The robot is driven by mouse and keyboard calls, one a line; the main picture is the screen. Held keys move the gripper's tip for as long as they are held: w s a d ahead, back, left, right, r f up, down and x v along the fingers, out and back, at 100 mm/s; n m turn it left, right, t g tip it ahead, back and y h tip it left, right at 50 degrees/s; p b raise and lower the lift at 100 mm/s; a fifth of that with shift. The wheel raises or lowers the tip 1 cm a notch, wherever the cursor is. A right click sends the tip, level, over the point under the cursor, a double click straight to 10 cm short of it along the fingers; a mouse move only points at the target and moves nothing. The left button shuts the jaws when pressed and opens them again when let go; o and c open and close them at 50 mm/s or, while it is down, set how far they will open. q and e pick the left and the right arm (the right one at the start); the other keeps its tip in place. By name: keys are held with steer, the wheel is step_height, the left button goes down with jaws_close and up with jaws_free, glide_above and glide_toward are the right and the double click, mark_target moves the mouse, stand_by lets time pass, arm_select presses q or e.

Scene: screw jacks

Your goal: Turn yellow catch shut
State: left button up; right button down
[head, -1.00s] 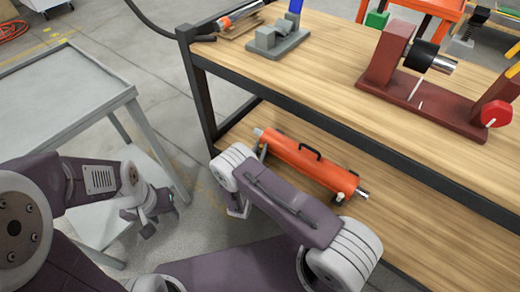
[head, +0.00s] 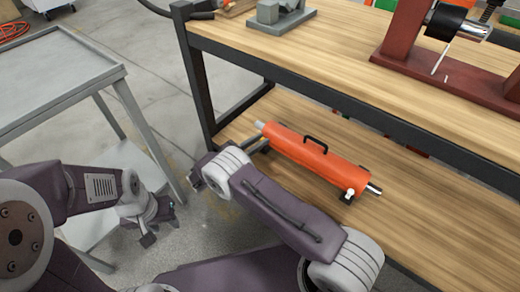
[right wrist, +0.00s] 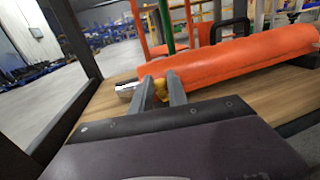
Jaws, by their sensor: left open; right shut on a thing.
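An orange cylinder (head: 315,160) with a black handle lies on the bench's lower shelf; it also shows in the right wrist view (right wrist: 235,58). The yellow catch (right wrist: 161,88) is at the cylinder's end by the bare metal tip (right wrist: 127,90). My right gripper (right wrist: 161,92) is shut on the catch, one grey finger on each side of it. In the head view my right gripper (head: 262,146) is at the cylinder's far left end, mostly hidden by my wrist, and the catch is not visible there. My left gripper (head: 160,222) is open and empty, away from the bench.
The wooden lower shelf (head: 430,230) is clear right of the cylinder. The bench top (head: 320,45) with its dark front rail overhangs behind. A dark bench leg (head: 200,95) stands left of the cylinder. A grey metal cart (head: 60,75) stands at the left.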

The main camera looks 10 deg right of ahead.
steer(key=g+b, duration=0.1)
steer(key=m+g+h+b, duration=0.1)
steer(key=b, duration=0.1)
steer(key=shift+w+f+m, duration=0.15)
steer(key=shift+f+m, duration=0.15)
steer(key=shift+f, duration=0.05)
arm_select(q)
steer(key=shift+f+b, duration=0.75)
steer(key=shift+f, duration=2.15)
arm_select(e)
steer(key=shift+r+m+g, duration=0.3)
steer(key=shift+m+g, duration=0.1)
steer(key=shift+g, duration=0.4)
steer(key=c, duration=1.3)
jaws_free()
steer(key=shift+c, duration=0.2)
